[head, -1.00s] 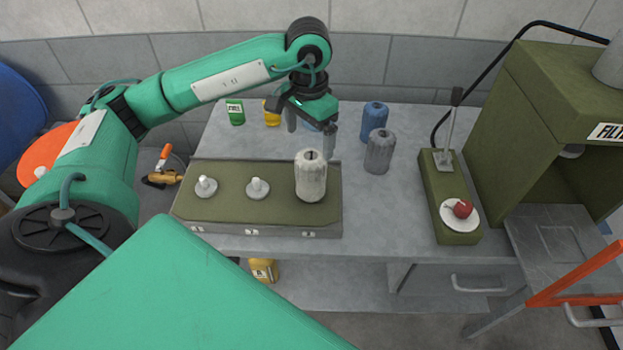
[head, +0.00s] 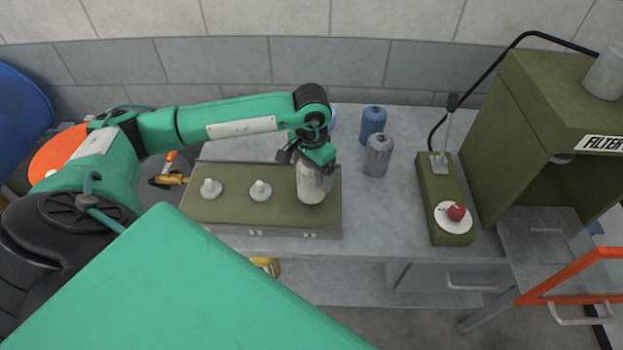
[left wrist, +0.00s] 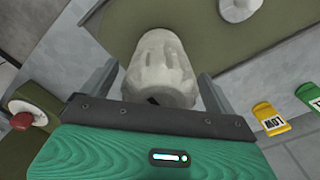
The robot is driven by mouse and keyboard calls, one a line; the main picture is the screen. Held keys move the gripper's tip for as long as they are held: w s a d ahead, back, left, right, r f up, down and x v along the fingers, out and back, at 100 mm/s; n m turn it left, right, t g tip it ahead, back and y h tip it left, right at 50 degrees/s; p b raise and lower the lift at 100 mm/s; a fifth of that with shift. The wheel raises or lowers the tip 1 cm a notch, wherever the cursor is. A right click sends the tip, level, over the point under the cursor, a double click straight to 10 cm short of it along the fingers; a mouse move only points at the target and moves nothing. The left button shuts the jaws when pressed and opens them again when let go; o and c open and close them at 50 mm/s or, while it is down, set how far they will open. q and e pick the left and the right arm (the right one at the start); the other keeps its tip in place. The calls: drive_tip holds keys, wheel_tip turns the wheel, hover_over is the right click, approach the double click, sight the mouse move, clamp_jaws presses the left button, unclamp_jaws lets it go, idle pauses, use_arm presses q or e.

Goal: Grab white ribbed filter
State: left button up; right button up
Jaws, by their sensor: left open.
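The white ribbed filter (head: 311,186) stands upright at the right end of the olive tray (head: 225,209). My left gripper (head: 306,165) is over its top, and the hand hides the filter's upper part in the head view. In the left wrist view the filter (left wrist: 160,68) lies between the two open fingers (left wrist: 157,88), with a finger on each side. I cannot tell whether either finger touches it. My right gripper is not in view.
Two light pegs (head: 260,191) stand on the tray left of the filter. A grey filter (head: 378,155) and a blue filter (head: 372,125) stand close by on the right. A lever device with a red knob (head: 456,212) and a green cabinet (head: 520,120) are further right.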

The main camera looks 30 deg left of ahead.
use_arm(q)
drive_tip(key=shift+c, duration=0.4)
drive_tip(key=c, duration=1.4)
drive_tip(key=shift+r, duration=0.2)
